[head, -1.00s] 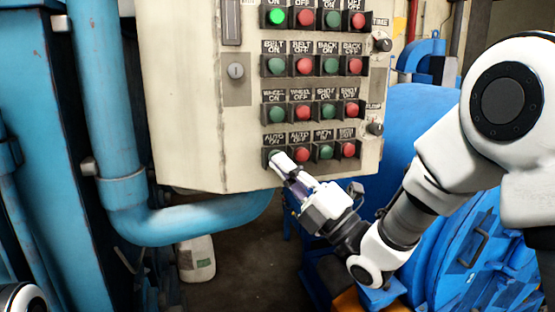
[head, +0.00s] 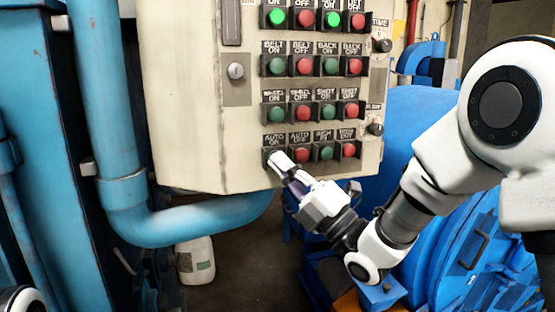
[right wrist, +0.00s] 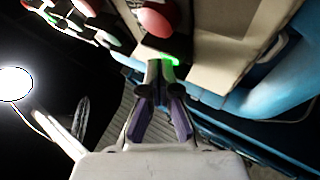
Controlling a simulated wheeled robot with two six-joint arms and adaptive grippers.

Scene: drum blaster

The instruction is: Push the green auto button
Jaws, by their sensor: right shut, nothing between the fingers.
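The green auto button (head: 271,155), under the label "AUTO ON", is at the left end of the bottom row on the control panel. My right gripper (head: 279,160) is shut and empty, its fingertips at this button and covering most of it. In the right wrist view the closed fingertips (right wrist: 160,68) meet a bright green glow on the button (right wrist: 168,58). I cannot tell how far the button is pressed in. My left gripper is out of view.
The beige control box (head: 200,100) carries several rows of green and red buttons. The red auto off button (head: 302,155) is just right of my fingertips. Two top-row green buttons (head: 277,16) are lit. A blue pipe (head: 200,218) bends below the box.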

